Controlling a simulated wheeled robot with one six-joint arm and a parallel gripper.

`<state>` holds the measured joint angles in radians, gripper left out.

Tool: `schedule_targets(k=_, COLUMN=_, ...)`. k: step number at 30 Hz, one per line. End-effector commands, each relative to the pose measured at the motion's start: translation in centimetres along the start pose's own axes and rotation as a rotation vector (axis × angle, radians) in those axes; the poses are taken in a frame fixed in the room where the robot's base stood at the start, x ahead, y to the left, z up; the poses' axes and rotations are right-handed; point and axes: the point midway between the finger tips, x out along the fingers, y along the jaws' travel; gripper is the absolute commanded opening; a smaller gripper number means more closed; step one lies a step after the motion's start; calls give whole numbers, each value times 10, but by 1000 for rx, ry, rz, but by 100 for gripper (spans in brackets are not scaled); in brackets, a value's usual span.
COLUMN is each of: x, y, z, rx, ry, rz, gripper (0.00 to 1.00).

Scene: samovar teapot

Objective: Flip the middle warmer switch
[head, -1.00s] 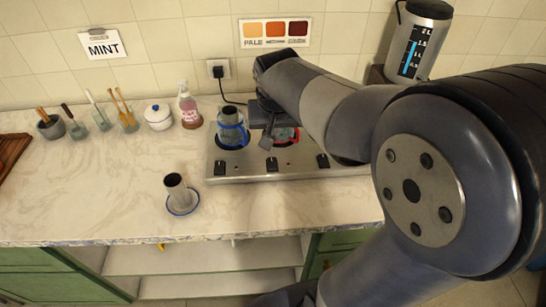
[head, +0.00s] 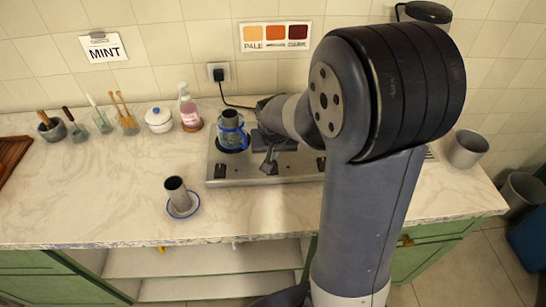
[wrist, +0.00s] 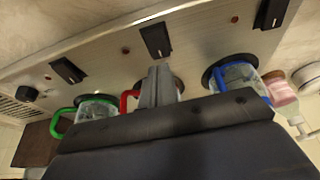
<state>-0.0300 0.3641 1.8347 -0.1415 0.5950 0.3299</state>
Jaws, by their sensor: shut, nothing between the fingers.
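The metal warmer plate (head: 240,172) lies on the counter with a row of black switches along its front. In the wrist view the middle switch (wrist: 156,39) sits between two other black switches (wrist: 68,70) (wrist: 270,14). My gripper (head: 268,168) is shut and empty, pointing down at the middle of the switch row. In the wrist view its fingertips (wrist: 157,72) are close to the middle switch; I cannot tell whether they touch. The head view largely hides that switch behind the gripper. The left switch (head: 220,170) is clear in the head view.
Glass pots with blue (wrist: 235,78), red (wrist: 130,101) and green (wrist: 92,108) handles stand on the warmer near my gripper. A grey cup on a blue-rimmed saucer (head: 182,214) stands at front left. The counter's left front is largely clear.

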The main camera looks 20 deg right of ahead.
Motion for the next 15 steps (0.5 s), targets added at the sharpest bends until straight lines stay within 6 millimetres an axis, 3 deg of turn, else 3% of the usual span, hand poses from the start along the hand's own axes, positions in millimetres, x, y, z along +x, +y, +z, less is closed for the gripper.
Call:
schedule_targets(k=6, x=23, y=0, z=5, rx=0, ry=-2, rz=1, gripper=0)
schedule_targets(k=15, x=30, y=0, z=6, rx=0, ry=1, rz=0, gripper=0)
